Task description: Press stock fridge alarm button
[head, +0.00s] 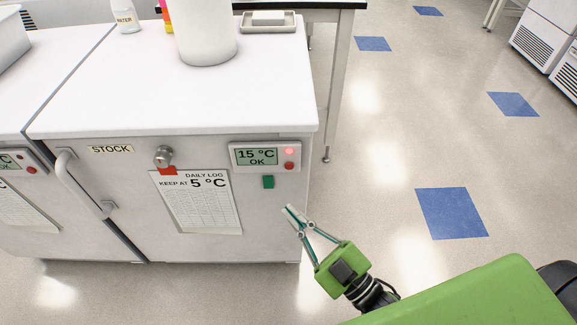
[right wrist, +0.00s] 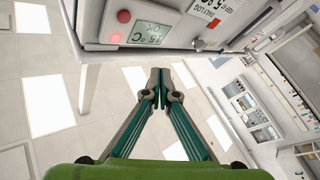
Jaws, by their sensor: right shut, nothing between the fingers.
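The stock fridge (head: 270,225) has a white front with a "STOCK" label (head: 111,149). Its control panel (head: 239,147), at the upper right, has a display reading "15 °C OK" (head: 257,156). Beside it are a glowing pinkish-red light (head: 289,151) and a darker red round button (head: 289,165) below. The right wrist view shows the panel at the top, with the button (right wrist: 123,16) and the light (right wrist: 115,38). My right gripper (head: 289,211) is shut and empty, below the panel and apart from the button. It also shows in the right wrist view (right wrist: 159,75). My left gripper is out of view.
A log sheet (head: 208,212) saying "KEEP AT 5 °C" hangs under a round knob (head: 163,156). A second fridge (head: 18,195) adjoins at left, with another panel. The floor (head: 370,215) to the right is clear.

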